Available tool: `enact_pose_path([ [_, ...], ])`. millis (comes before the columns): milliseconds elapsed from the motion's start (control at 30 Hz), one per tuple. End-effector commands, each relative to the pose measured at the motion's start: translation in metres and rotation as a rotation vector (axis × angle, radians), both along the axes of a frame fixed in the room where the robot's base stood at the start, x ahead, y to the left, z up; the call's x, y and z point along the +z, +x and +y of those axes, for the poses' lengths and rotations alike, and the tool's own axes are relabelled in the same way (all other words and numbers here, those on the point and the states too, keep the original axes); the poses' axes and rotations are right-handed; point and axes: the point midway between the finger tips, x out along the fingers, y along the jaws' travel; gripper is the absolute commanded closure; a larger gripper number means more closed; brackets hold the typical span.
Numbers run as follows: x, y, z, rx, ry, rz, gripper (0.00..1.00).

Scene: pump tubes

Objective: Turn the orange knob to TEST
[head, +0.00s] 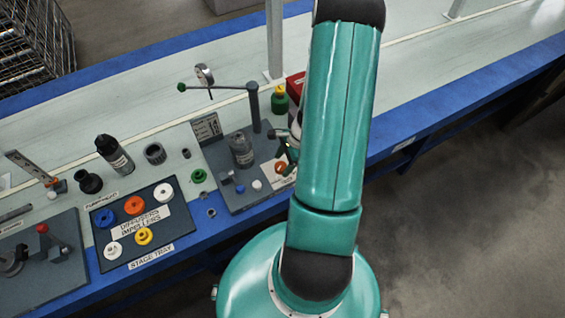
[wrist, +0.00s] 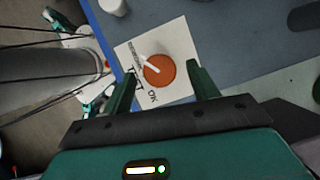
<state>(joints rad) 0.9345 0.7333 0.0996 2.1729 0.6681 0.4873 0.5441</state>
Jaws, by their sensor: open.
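The orange knob (wrist: 160,71) is round and sits on a white label plate (wrist: 178,37) in the wrist view. A white pointer mark on it runs toward the upper left. "OK" is printed below the knob; the lettering to its left is partly hidden by a finger and I cannot read it surely. My gripper (wrist: 161,72) is open, with one green finger on each side of the knob. In the head view the orange knob (head: 280,168) shows at the right of a grey panel, just below my gripper (head: 287,160).
A post with a side arm (head: 254,105) stands behind. A stage tray (head: 98,222) with several coloured rings lies left.

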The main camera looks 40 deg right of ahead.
Motion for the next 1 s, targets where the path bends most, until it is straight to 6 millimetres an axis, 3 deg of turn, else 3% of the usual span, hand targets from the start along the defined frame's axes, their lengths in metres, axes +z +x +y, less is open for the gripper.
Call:
enact_pose_path([
  [400, -0.0088, 0.0022, 0.0047, 0.000, 0.000, -0.001, 0.43],
  [633, -0.0086, 0.0022, 0.0045, 0.000, 0.000, -0.001, 0.85],
  [1000, -0.0084, 0.0025, 0.0046, 0.050, 0.000, 0.000, 0.85],
])
